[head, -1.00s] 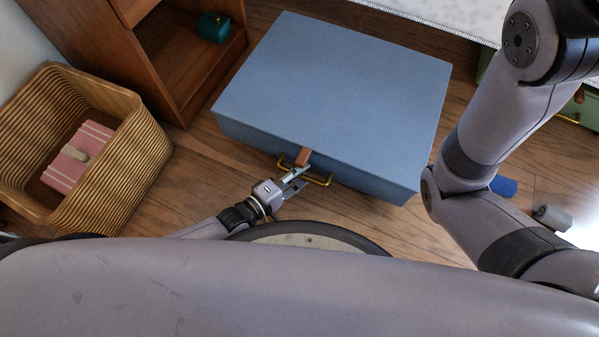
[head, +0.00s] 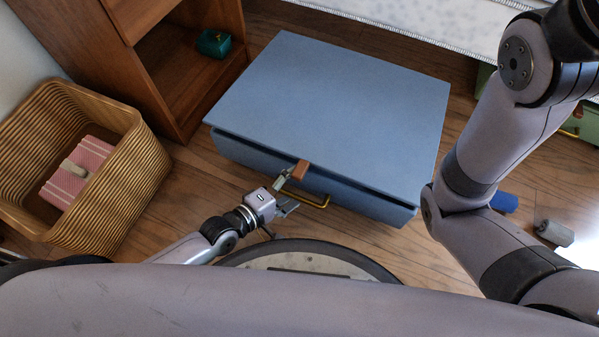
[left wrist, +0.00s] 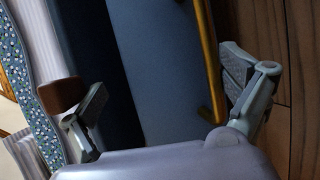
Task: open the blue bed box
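The blue bed box (head: 330,115) sits on the floor in front of me. Its lid stands slightly raised, with a dark gap along the front. A brown tab (head: 300,170) is at the lid's front edge, and a brass handle (head: 318,203) is on the box front. My left gripper (head: 287,193) is at the box front, fingers spread. In the left wrist view, one finger is against or very near the brown tab (left wrist: 62,95), and the other is beyond the brass handle (left wrist: 210,70). Contact with the tab is unclear. My right gripper is out of view.
A wicker basket (head: 140,185) holding a pink striped box (head: 77,173) stands at left. A wooden cabinet (head: 180,75) with a teal box (head: 214,43) stands behind it. A blue item (head: 504,202) and a grey cylinder (head: 554,233) lie right. A green box (head: 575,140) is at far right.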

